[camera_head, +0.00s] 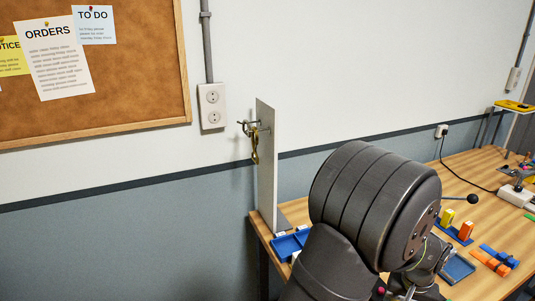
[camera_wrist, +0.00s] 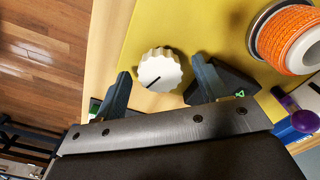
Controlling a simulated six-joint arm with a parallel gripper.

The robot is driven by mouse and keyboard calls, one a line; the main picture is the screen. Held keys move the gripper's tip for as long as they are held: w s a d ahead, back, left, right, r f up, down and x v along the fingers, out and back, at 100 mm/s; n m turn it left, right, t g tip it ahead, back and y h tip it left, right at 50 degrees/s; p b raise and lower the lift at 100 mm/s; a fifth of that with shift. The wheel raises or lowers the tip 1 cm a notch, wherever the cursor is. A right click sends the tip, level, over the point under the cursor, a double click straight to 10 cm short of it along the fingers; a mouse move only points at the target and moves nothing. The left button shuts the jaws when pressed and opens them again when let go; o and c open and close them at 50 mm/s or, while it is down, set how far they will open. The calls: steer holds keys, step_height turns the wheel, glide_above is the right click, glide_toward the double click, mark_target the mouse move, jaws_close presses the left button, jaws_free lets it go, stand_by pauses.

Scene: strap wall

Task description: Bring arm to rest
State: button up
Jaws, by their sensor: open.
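My gripper (camera_wrist: 161,68) shows in the wrist view with its two dark fingers apart. A white ribbed knob (camera_wrist: 160,69) with a dark pointer line is seen between the fingertips, on a yellow surface (camera_wrist: 215,25). I cannot tell how far the fingertips are from it. Nothing is seen held in the fingers. In the head view my dark arm covers the middle of the bench, and my gripper's fingers cannot be made out there.
An upright white panel (camera_head: 267,165) with a hanging strap (camera_head: 254,146) stands at the bench's left end. On the wooden bench (camera_head: 470,185) are a blue tray (camera_head: 290,243), orange and blue pieces (camera_head: 490,263) and a ball-ended lever (camera_head: 471,199). An orange cord spool (camera_wrist: 291,40) is close right of the gripper.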

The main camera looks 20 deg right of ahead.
steer(key=m, duration=0.4)
steer(key=shift+m, duration=0.4)
steer(key=m, duration=0.5)
steer(key=shift+m, duration=0.3)
steer(key=w+a+r+n+t+h, duration=0.1)
steer(key=w+a+r+n, duration=0.2)
steer(key=w+a+r, duration=0.5)
steer(key=w+a+r+n+t+h, duration=0.15)
steer(key=a+r+n, duration=0.3)
steer(key=a, duration=0.75)
steer(key=s+a+n+t, duration=0.1)
steer(key=a+n, duration=0.3)
steer(key=a, duration=0.7)
steer(key=s+a+f+n+t, duration=0.1)
steer(key=s+a+n, duration=0.3)
steer(key=a, duration=0.7)
steer(key=shift+s+a, duration=0.25)
